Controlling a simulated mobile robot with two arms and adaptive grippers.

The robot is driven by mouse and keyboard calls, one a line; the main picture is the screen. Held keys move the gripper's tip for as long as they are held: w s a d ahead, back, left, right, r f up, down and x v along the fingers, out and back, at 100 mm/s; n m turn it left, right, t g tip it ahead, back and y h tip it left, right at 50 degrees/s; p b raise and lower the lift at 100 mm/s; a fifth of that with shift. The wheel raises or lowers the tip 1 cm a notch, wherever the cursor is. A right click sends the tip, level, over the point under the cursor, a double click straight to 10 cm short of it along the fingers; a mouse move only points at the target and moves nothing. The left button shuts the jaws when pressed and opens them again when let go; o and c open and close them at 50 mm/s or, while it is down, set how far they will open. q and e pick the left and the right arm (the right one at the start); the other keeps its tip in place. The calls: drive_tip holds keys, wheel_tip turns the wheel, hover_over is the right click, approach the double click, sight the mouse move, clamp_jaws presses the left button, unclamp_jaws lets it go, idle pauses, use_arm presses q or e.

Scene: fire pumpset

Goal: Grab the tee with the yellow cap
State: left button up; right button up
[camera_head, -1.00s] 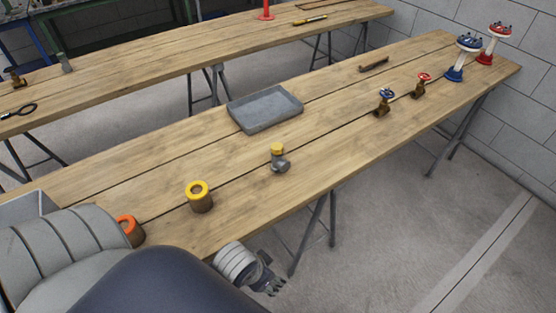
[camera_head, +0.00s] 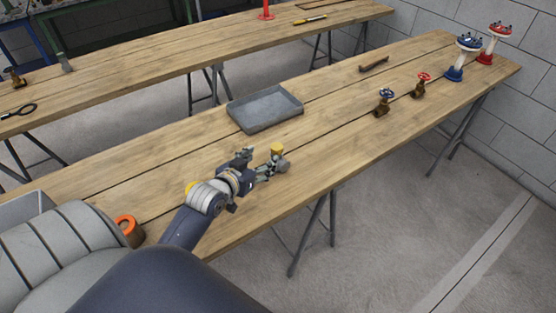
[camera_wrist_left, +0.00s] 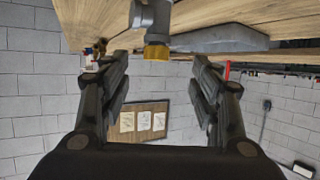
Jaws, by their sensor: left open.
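The grey tee (camera_head: 284,166) with its yellow cap (camera_head: 277,149) stands upright on the near workbench (camera_head: 150,172). My left gripper (camera_head: 259,163) is open just to the left of the tee, its fingers pointing at it. In the left wrist view, which looks upside down, the tee (camera_wrist_left: 154,16) and cap (camera_wrist_left: 156,52) show ahead between the spread fingers of the left gripper (camera_wrist_left: 160,60). Whether a finger touches the tee I cannot tell. My right gripper is not in view.
A grey tray (camera_head: 265,110) lies behind the tee. An orange-topped fitting (camera_head: 127,230) stands at left; a yellow-topped one (camera_head: 190,187) is mostly hidden by my arm. Blue-handled (camera_head: 383,104) and red-handled (camera_head: 421,86) valves stand farther right. The bench's front edge is close.

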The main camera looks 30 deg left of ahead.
sight(274, 150)
use_arm(q)
drive_tip(key=x, duration=0.4)
drive_tip(key=shift+w+f, duration=0.15)
drive_tip(key=shift+w, duration=0.2)
drive_tip(key=shift+w+p, duration=0.45)
drive_tip(key=shift+w, duration=0.1)
drive_tip(key=x, duration=0.4)
drive_tip(key=shift+d+f+p, duration=0.15)
drive_tip(key=shift+p, duration=0.2)
drive_tip(key=shift+c, duration=0.4)
clamp_jaws()
